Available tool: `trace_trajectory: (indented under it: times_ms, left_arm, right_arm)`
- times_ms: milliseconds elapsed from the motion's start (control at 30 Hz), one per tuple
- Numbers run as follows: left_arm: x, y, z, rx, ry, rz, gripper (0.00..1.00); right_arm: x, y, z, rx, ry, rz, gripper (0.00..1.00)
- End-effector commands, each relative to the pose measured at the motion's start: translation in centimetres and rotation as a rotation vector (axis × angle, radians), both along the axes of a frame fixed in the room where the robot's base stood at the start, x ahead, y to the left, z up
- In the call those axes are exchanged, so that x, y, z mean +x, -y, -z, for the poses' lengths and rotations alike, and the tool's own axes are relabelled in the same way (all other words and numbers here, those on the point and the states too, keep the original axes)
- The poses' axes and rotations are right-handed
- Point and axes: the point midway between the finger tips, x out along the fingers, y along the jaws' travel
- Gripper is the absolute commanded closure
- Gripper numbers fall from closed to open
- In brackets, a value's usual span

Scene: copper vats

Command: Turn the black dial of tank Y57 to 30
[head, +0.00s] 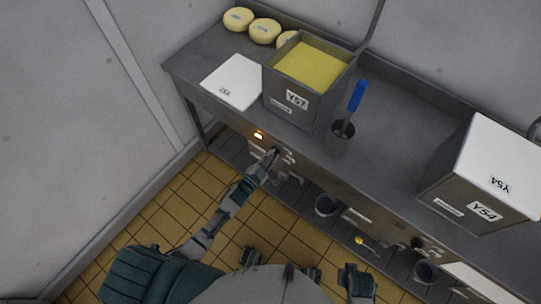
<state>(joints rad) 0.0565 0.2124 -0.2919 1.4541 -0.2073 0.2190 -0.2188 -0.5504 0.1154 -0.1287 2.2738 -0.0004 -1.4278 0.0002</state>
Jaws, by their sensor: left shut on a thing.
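Tank Y57 (294,100) is an open steel vat of yellow liquid or curd on the steel counter. Its label faces the front. On the counter's front panel below it, my left gripper (272,155) is shut on the small black dial (276,151). The fingers cover most of the dial, and its scale and pointer are too small to read.
A white lid (232,82) lies left of tank Y57, with yellow cheese wheels (239,19) behind. A blue-handled tool (356,97) stands to its right. Covered tank Y54 (460,180) stands at the right. Buckets (326,205) sit below; the tiled floor (160,215) is clear at left.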

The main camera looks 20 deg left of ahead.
Motion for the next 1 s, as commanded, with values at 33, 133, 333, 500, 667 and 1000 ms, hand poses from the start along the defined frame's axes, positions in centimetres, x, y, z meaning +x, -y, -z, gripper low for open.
trace_trajectory:
  times_ms: [33, 133, 333, 500, 667, 1000]
  left_arm:
    - [0.16, 0.02, -0.34, 0.026, 0.018, -0.001, 1.0]
    - [0.13, 0.07, -0.28, 0.074, 0.035, -0.002, 1.0]
    - [0.09, 0.2, -0.18, 0.135, 0.057, -0.001, 1.0]
    - [0.06, 0.25, -0.15, 0.154, 0.065, 0.0, 1.0]
    - [0.04, 0.29, -0.14, 0.158, 0.066, 0.001, 1.0]
    - [0.01, 0.28, -0.04, 0.157, 0.063, 0.0, 0.6]
  right_arm:
    - [-0.01, -0.01, 0.06, 0.0, -0.001, 0.0, 1.0]
    - [0.02, 0.0, 0.24, -0.001, -0.003, 0.0, 1.0]
    - [0.01, 0.01, 0.3, -0.001, -0.003, 0.0, 1.0]
    - [0.03, 0.02, 0.31, 0.0, -0.002, 0.0, 1.0]
    - [0.03, 0.01, 0.33, 0.0, -0.002, 0.0, 1.0]
    - [0.04, -0.01, 0.35, 0.0, -0.002, 0.0, 1.0]
